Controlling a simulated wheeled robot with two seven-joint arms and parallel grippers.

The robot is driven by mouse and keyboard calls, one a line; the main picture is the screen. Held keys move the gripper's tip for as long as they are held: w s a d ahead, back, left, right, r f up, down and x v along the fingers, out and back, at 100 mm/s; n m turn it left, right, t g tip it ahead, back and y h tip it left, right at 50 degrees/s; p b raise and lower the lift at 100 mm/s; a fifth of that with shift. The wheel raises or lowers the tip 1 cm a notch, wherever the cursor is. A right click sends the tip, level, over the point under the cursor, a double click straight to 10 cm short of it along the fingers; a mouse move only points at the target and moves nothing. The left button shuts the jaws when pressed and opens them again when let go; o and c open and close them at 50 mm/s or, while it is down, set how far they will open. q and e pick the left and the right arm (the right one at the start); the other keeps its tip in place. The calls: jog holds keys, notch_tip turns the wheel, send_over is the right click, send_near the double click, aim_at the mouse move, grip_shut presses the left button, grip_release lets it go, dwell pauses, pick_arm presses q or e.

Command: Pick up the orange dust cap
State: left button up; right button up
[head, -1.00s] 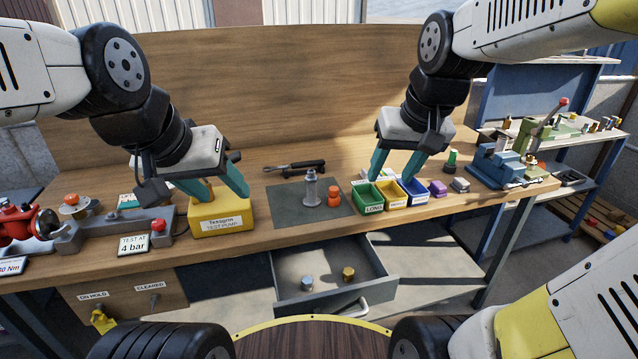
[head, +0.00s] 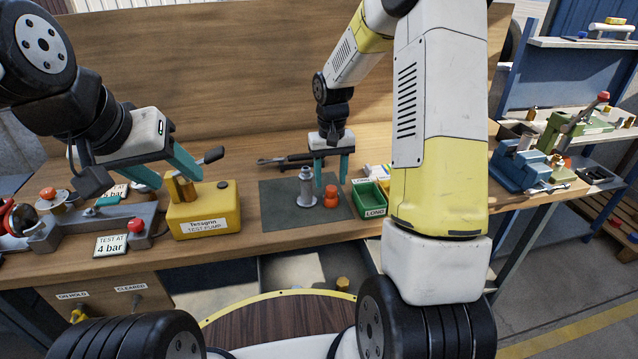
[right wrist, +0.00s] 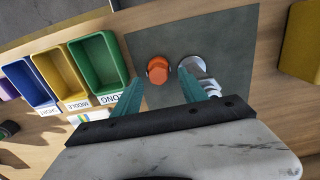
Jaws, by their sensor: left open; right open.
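The orange dust cap (head: 331,192) stands on the dark grey mat (head: 275,217), just right of a grey metal fitting (head: 306,188). It also shows in the right wrist view (right wrist: 157,70), ahead of and between the fingertips. My right gripper (head: 331,174) is open and empty, just behind and above the cap, fingers pointing down. I cannot tell that it touches anything; its right finger in the wrist view overlaps the fitting (right wrist: 193,66). My left gripper (head: 178,181) is open above the yellow test pump (head: 212,212), with the pump's brass part between its fingers.
Green (right wrist: 97,62), yellow and blue bins stand beside the mat. A dark-handled tool (head: 290,159) lies behind it. An open drawer (head: 280,272) below the bench is partly hidden.

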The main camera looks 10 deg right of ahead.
aim_at(331, 187)
notch_tip(331, 187, down, 6)
jog(key=shift+w+d+r, duration=0.15)
grip_shut()
jog(key=shift+r, duration=0.1)
dwell(0.3)
